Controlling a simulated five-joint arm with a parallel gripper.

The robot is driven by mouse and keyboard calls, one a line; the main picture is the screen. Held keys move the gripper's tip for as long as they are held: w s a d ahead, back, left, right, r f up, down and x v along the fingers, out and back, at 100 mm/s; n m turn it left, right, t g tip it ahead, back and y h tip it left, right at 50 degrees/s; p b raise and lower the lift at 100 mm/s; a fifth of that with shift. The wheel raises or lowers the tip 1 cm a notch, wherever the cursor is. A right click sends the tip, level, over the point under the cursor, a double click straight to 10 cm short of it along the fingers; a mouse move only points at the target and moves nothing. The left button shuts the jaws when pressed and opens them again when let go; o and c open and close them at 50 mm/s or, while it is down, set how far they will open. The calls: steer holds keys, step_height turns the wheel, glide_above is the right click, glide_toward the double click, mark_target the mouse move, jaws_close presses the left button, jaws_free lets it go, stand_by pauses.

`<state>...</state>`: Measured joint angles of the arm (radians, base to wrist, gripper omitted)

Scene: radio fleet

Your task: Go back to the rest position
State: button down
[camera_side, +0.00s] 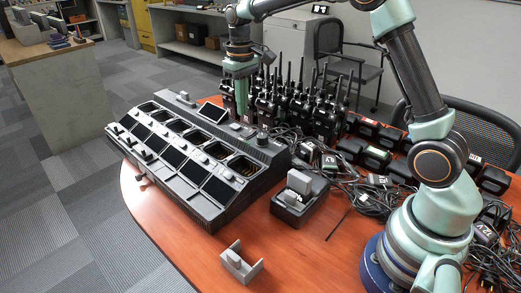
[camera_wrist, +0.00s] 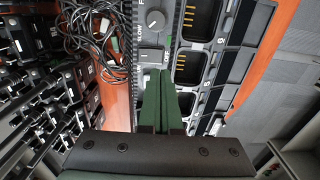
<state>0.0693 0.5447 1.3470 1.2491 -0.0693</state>
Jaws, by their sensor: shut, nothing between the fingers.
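My gripper (camera_side: 239,98) is above the back edge of the large dark charging station, beside the group of black radios. In the wrist view my gripper's green fingers (camera_wrist: 161,80) are together, with nothing between them. The charging station (camera_side: 262,150) has two rows of bays, some with dark screens or batteries and some empty. Its empty bays (camera_wrist: 190,65) and a round knob (camera_wrist: 155,20) show close to the fingers in the wrist view. I cannot tell whether the fingertips touch the station.
Several upright radios (camera_side: 325,115) with tall antennas stand right of my gripper. Tangled cables (camera_wrist: 95,25) and battery packs (camera_side: 365,152) lie beyond. A small black charger (camera_side: 292,210) and a grey bracket (camera_side: 240,265) stand at the front. The orange table (camera_side: 180,225) is clear at front left.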

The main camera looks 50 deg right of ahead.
steer(key=shift+r, duration=0.25)
steer(key=s+a+r+t, duration=0.2)
steer(key=s+r, duration=0.5)
steer(key=s, duration=0.1)
steer(key=s+a+f+t, duration=0.1)
steer(key=s+t, duration=0.2)
steer(key=s, duration=0.9)
steer(key=shift+a+t, duration=0.2)
steer(key=shift+t, duration=0.1)
